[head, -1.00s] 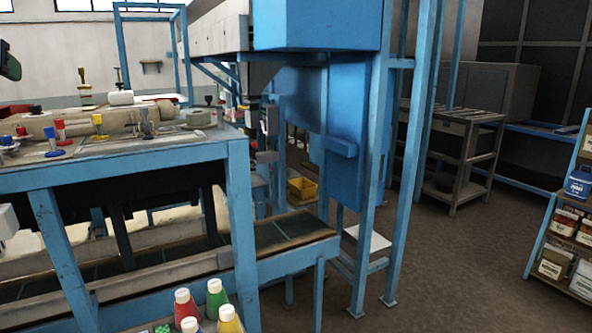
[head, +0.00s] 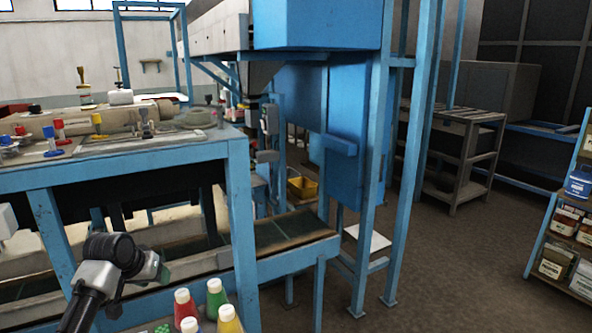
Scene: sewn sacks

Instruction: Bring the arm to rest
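Part of one of my arms, dark with a grey-green joint, comes up from the bottom edge at the lower left, in front of the blue workbench frame. No gripper fingers show on it. Neither my left nor my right gripper is in view. No sack can be made out. The blue-framed workbench (head: 238,185) stands close on the left, with a conveyor belt (head: 285,232) running below and behind its legs.
Bottles with white caps, such as a green one (head: 216,301), stand at the bottom edge near my arm. A blue machine frame (head: 370,190) rises in the middle. A shelf of containers (head: 553,235) stands at the right. Brown floor (head: 455,270) between them is clear.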

